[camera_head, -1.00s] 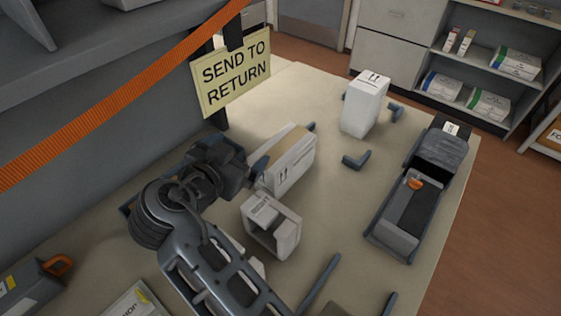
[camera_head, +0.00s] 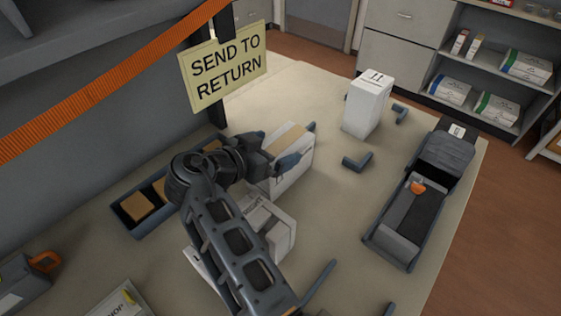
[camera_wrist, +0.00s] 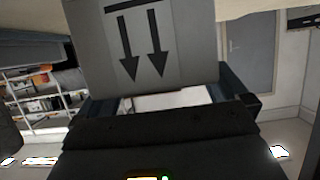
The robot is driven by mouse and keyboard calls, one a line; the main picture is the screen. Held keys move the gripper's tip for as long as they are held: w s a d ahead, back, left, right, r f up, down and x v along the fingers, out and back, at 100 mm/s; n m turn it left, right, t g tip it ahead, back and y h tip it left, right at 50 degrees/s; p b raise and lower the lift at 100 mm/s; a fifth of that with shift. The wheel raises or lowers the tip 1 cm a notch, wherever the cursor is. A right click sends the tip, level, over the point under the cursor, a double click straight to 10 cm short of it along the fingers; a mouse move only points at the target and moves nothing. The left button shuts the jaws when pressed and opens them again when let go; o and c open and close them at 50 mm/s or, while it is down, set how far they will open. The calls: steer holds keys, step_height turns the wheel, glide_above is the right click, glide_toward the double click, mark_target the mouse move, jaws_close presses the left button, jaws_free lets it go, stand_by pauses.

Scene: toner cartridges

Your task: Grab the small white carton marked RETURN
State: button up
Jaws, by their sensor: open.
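A white carton with a tan top (camera_head: 288,172) stands on the table in the head view, right at my gripper (camera_head: 272,152). My gripper is open, with one finger in front of the carton's near upper side. A grey-white carton face with two black arrows (camera_wrist: 150,40) fills the upper middle of the wrist view, close ahead of the jaws (camera_wrist: 165,100). Another white carton (camera_head: 366,106) stands upright farther back, with arrows on its top. I cannot read RETURN on either carton; a hanging yellow sign (camera_head: 225,66) reads SEND TO RETURN.
A white open-sided holder (camera_head: 283,232) is partly hidden by my arm. A blue tray with brown boxes (camera_head: 137,207) lies left. A dark cartridge-like device (camera_head: 418,200) lies right. Blue corner brackets (camera_head: 358,162) dot the table. An orange strap (camera_head: 110,82) crosses the upper left.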

steer(key=shift+w+d+f, duration=0.1)
steer(key=shift+w+d, duration=0.05)
steer(key=shift+w, duration=0.05)
steer(key=shift+c, duration=0.4)
steer(key=c, duration=1.4)
steer(key=shift+c, duration=0.2)
